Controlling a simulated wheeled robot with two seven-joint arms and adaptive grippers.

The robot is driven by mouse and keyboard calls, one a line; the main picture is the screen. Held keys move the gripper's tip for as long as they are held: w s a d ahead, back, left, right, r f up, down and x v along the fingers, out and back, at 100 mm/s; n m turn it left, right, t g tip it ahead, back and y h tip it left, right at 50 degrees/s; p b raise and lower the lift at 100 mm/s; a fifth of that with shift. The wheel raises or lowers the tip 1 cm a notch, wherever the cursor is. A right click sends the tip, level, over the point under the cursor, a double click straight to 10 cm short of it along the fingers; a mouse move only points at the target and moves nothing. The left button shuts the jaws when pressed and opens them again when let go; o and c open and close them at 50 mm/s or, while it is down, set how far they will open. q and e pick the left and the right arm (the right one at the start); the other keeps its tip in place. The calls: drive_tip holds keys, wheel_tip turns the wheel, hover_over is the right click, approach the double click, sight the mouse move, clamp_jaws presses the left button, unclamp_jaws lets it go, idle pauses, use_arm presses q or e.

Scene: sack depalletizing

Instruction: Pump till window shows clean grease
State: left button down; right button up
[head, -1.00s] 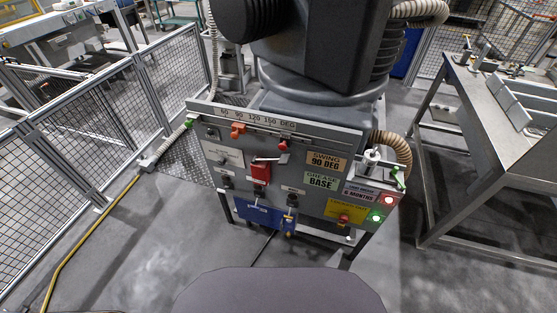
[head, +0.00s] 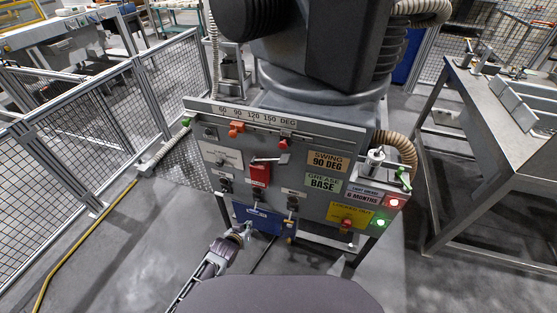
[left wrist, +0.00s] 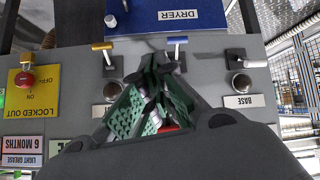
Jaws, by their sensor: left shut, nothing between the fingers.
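A grey control panel (head: 215,150) stands in front of the big robot base. A green GREASE BASE label (head: 322,182) and a LIGHT GREASE 6 MONTHS label (head: 363,193) are on it. A silver cylinder (head: 375,160) beside a green handle (head: 404,178) sits at its right top; I cannot tell whether this is the pump. My left gripper (head: 243,232) is shut and empty, near the blue DRYER box (head: 270,219). I cannot make out a grease window. My right gripper is not in view.
A yellow LOCKED OUT plate (head: 350,214) with a red knob and two lit lamps are at the panel's right. A mesh fence (head: 110,100) stands left, a metal table (head: 490,110) right. A yellow cable (head: 85,235) lies on the floor. An orange lever (left wrist: 101,46) is near the DRYER box.

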use_arm(q)
drive_tip(key=w+d+r+t+h+b, duration=0.1)
drive_tip(key=w+d+r, duration=0.15)
drive_tip(key=r, duration=0.55)
drive_tip(key=w+d+r+t+h+b, duration=0.1)
drive_tip(key=w+d+r+t+b, duration=0.15)
drive_tip(key=r, duration=0.55)
drive_tip(key=t+h+b, duration=0.1)
drive_tip(key=t, duration=0.1)
approach(275, 160)
wheel_tip(275, 160, up, 5)
drive_tip(key=s, duration=0.3)
drive_tip(key=shift+w+d+g, duration=0.1)
drive_tip(key=shift+d+g, duration=0.15)
drive_tip(key=shift+d, duration=0.2)
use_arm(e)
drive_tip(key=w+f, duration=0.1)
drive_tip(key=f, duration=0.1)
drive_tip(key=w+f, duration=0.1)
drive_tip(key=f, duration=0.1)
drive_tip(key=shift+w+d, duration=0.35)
use_arm(q)
drive_tip(key=shift+w, duration=0.15)
drive_tip(key=x, duration=0.9)
drive_tip(key=shift+w+d+b, duration=0.25)
drive_tip(key=shift+d+b, duration=0.05)
drive_tip(key=shift+b, duration=0.05)
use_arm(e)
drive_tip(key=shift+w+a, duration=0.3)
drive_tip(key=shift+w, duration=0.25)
